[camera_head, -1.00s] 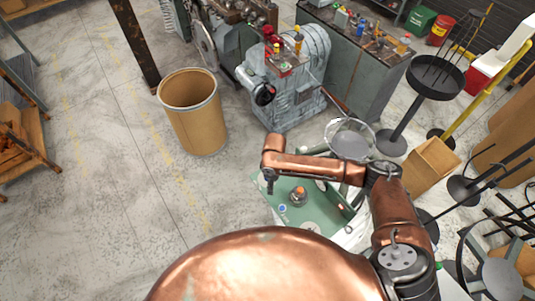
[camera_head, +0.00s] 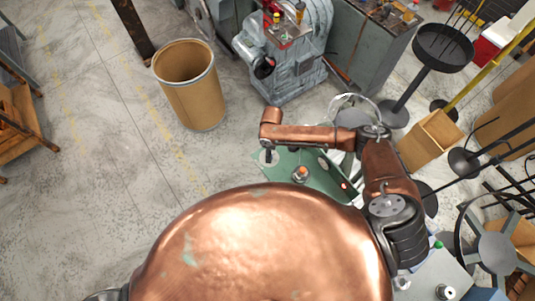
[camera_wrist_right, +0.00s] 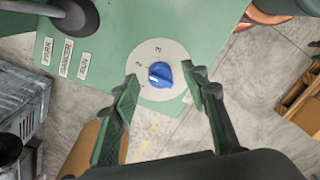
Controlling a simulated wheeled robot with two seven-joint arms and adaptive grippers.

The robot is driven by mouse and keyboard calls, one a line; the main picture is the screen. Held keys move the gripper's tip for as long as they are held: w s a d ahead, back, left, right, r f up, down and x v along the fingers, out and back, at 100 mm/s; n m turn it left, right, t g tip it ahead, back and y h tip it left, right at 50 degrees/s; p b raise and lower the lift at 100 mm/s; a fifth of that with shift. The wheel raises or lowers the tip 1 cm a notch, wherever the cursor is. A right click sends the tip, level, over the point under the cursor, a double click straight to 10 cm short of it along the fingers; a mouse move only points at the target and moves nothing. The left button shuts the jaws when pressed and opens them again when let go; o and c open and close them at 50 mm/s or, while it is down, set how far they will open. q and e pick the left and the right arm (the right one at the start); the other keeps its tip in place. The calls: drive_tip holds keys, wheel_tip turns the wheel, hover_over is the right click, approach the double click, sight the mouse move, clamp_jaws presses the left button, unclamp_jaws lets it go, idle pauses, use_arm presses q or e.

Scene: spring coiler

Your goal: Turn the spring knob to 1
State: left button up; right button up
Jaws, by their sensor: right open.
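The blue knob (camera_wrist_right: 160,74) sits on a round whitish dial (camera_wrist_right: 164,49) near the edge of a green panel (camera_wrist_right: 118,25). My right gripper (camera_wrist_right: 160,78) is open, one finger each side of the knob, with gaps showing. In the head view the right gripper (camera_head: 268,156) is over the panel's left end (camera_head: 318,178) and hides the knob. My left gripper is not in view.
Labels (camera_wrist_right: 65,58) and a dark round control (camera_wrist_right: 75,15) lie on the panel, left of the dial. In the head view an orange-topped part (camera_head: 300,173) stands on the panel. A brown drum (camera_head: 193,95) and a grey machine (camera_head: 288,60) stand beyond. Open floor lies left.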

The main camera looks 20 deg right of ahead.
drive_tip(key=shift+a+f, duration=0.15)
drive_tip(key=shift+f, duration=0.7)
drive_tip(key=shift+c, duration=0.5)
